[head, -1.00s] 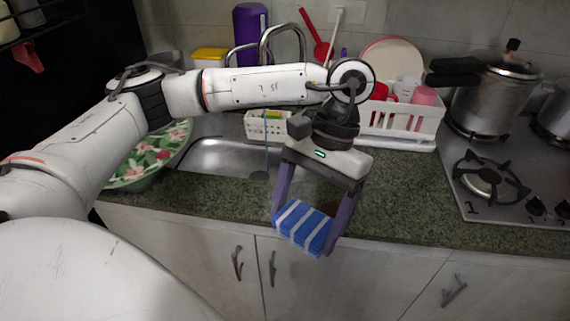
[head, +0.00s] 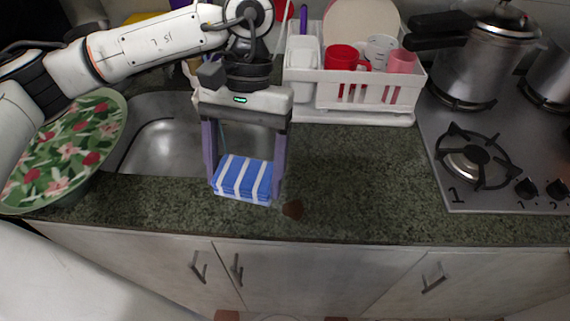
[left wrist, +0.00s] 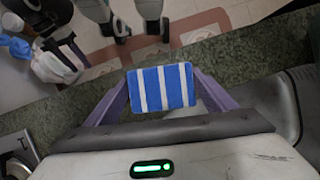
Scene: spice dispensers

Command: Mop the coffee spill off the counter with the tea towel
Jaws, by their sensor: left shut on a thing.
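My left gripper (head: 240,182) is shut on the folded tea towel (head: 243,178), blue with white stripes. The towel is held between the two purple fingers; it also shows in the left wrist view (left wrist: 161,88). The gripper points down over the counter, in front of the sink. The coffee spill (head: 293,208) is a small brown patch on the dark green counter (head: 350,190), just right of the towel in the head view. I cannot tell whether the towel touches the counter.
A flowered plate (head: 70,150) stands at the left by the sink (head: 165,145). A white dish rack (head: 350,95) with cups is behind the gripper's right. The stove (head: 490,150) with a pressure cooker (head: 480,60) is at the right. The counter right of the spill is clear.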

